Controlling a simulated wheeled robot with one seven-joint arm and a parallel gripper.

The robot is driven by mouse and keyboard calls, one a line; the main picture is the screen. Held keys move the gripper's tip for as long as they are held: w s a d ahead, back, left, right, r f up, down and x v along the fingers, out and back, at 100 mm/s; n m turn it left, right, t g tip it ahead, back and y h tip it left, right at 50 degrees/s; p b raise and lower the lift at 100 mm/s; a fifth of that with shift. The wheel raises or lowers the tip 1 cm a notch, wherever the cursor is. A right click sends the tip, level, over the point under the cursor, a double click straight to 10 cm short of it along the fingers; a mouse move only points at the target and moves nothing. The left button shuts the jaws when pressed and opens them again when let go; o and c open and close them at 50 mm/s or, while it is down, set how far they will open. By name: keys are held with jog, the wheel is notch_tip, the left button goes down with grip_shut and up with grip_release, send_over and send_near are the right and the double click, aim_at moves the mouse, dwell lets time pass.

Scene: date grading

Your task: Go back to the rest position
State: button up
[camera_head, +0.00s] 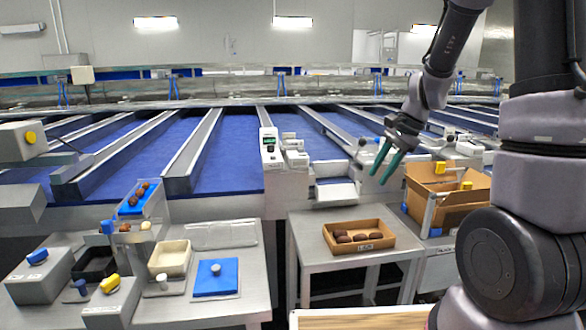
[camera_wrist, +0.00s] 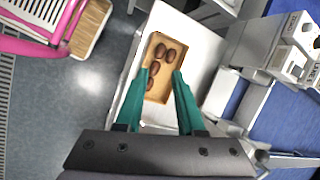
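My gripper (camera_head: 387,162) hangs in the air at the right, above and beyond the small table. Its two green fingers are apart with nothing between them. In the wrist view my gripper (camera_wrist: 160,82) also shows its fingers spread, with the shallow brown tray (camera_wrist: 158,97) visible far below between them. The tray holds several dark brown dates (camera_wrist: 168,56). In the head view the tray (camera_head: 374,246) with a label on its front sits on the small grey table (camera_head: 307,259). The dates (camera_head: 343,238) lie inside it.
A large cardboard box (camera_head: 453,212) stands right of the small table. A left bench (camera_head: 245,308) holds a blue pad (camera_head: 228,283), a cream bin (camera_head: 169,257) and a black bin (camera_head: 95,263). Blue conveyor lanes (camera_head: 232,150) run behind. Free air surrounds my gripper.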

jog(key=s+r+n+t+h, duration=0.2)
jog(key=s+r+n+t, duration=0.4)
jog(key=s+r, duration=1)
notch_tip(320, 180, up, 3)
jog(key=shift+s+d+r+n, duration=0.1)
jog(key=shift+s+d+n, duration=0.25)
jog(key=shift+n, duration=0.75)
